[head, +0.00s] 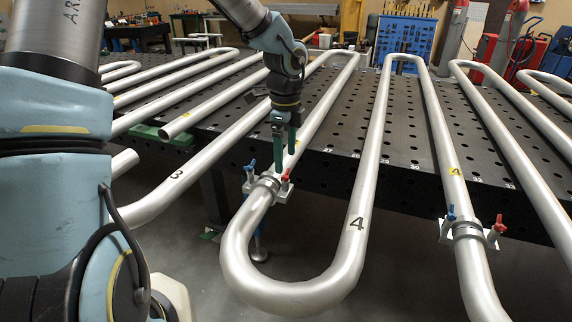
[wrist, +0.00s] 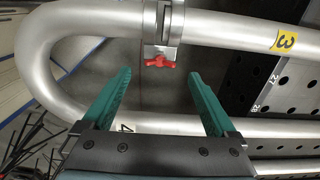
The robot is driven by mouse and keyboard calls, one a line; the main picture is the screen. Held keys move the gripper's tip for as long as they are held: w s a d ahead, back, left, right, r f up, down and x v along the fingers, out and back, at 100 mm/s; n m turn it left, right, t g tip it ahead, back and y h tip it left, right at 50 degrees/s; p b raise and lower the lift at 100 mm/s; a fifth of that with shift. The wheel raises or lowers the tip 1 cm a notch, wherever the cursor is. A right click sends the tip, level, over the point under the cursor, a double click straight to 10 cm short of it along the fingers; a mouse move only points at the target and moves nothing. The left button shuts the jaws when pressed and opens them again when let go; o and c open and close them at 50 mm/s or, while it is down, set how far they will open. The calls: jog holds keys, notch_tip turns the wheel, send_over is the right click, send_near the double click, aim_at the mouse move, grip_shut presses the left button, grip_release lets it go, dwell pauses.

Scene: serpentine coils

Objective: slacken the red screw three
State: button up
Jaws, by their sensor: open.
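The red screw (head: 286,176) is a small winged knob on the right side of a grey clamp (head: 264,184) around a silver pipe. In the wrist view the red screw (wrist: 160,62) sits under the clamp (wrist: 163,28), and a yellow tag marked 3 (wrist: 287,40) is on the same pipe. My gripper (head: 286,160) points down above the clamp. In the wrist view my gripper (wrist: 160,76) is open, its green fingers either side of the red screw's line, with nothing between them. The screw appears beyond the fingertips; contact is not visible.
A blue screw (head: 250,166) is on the clamp's other side. A second clamp (head: 467,231) with blue and red screws is on a pipe at right. Bent silver pipes (head: 360,215) run close beside my gripper over a black perforated table (head: 405,150).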

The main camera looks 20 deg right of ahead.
aim_at(285, 172)
jog(key=shift+f, duration=2.05)
jog(key=shift+c, duration=0.2)
jog(key=c, duration=1.3)
